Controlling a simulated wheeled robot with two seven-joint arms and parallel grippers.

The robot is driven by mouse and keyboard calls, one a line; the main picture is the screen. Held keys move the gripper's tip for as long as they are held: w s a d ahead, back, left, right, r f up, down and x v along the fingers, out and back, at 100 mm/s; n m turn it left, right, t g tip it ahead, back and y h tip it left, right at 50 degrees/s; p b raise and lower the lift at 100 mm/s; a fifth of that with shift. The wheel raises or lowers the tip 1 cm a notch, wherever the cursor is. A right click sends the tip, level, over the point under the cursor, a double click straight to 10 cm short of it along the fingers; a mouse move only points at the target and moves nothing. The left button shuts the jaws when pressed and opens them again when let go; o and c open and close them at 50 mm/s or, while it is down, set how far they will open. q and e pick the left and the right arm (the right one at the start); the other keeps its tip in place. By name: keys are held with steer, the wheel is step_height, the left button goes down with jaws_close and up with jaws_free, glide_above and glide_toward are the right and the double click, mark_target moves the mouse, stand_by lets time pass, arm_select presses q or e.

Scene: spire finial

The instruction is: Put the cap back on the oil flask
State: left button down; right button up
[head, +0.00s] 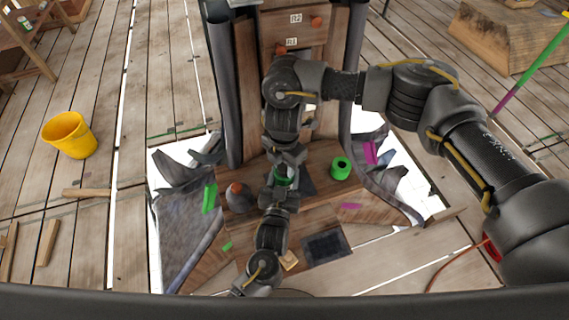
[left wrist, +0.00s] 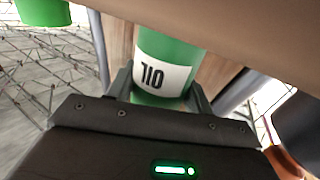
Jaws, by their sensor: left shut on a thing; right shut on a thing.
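The green oil flask (head: 283,182) stands between the fingers of my left gripper (head: 281,187), low in the middle of the head view. In the left wrist view, the flask (left wrist: 168,62) has a white label with black letters, upside down, and my left gripper (left wrist: 158,95) is shut on its sides. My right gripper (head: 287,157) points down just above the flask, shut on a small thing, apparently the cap. The cap itself is hidden by the gripper, and I cannot tell whether it touches the flask. The flask's top is out of the left wrist view.
A green open cylinder (head: 340,169) stands right of the flask. A dark round object (head: 239,198) stands left, near a green block (head: 209,198). A dark square panel (head: 326,247) lies in front. A wooden cabinet (head: 294,24) rises behind. A yellow bucket (head: 69,135) stands far left.

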steer(key=shift+m, duration=0.9)
steer(key=o, duration=1.1)
steer(key=shift+o, duration=0.2)
step_height(320, 180, up, 12)
arm_select(q)
steer(key=c, duration=0.5)
jaws_free()
steer(key=s+a+b, duration=0.1)
steer(key=s+b, duration=0.1)
steer(key=s, duration=0.8)
steer(key=shift+s+a, duration=0.35)
arm_select(e)
step_height(320, 180, down, 2)
steer(key=shift+f, duration=0.1)
